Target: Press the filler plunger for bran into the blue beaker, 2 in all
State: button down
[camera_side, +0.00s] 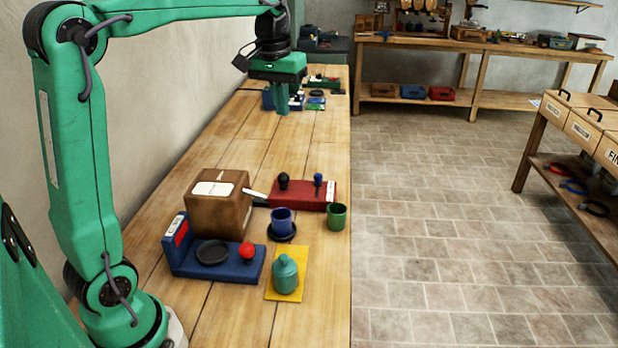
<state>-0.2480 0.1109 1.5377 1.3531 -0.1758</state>
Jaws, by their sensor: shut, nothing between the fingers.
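The blue beaker (281,222) stands upright on a black round base, just in front of the brown box's spout side. A brown box (217,204) with a blank-looking white label has a pale spout (255,193) on its right side. A red block (303,197) behind the beaker carries a black knob (283,181) and a blue knob (318,180) on stems. I cannot read which plunger is for bran. The beaker's contents cannot be made out. My gripper (282,112) is shut and empty, pointing down at the far part of the bench, well away from the beaker and knobs.
A green beaker (336,217) stands right of the blue one. A blue unit (213,266) with a black pan and red knob (247,251) sits in front, left of a teal bottle (286,276) on a yellow mat (300,256). Small items lie around my gripper.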

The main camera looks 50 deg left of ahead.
jog(key=w+a+f+n+g, duration=0.2)
jog(key=w+a+f, duration=0.1)
jog(key=w+a, duration=0.4)
jog(key=n+g+h, duration=0.1)
jog(key=n, duration=0.1)
send_over(282, 173)
jog(key=w+a, duration=0.1)
jog(key=w, duration=0.1)
notch_tip(282, 173, down, 6)
jog(key=shift+a+f, duration=0.35)
jog(key=shift+a, duration=0.2)
jog(key=shift+f, duration=0.2)
jog(key=shift+s+d+f, duration=0.25)
jog(key=shift+d+f, duration=0.1)
jog(key=shift+f, duration=1.9)
jog(key=shift+s+d+f, duration=0.25)
jog(key=shift+d+f, duration=0.05)
jog(key=shift+f, duration=1.9)
jog(key=shift+s+d+f, duration=0.25)
jog(key=shift+d+f, duration=0.1)
jog(key=shift+f, duration=1.9)
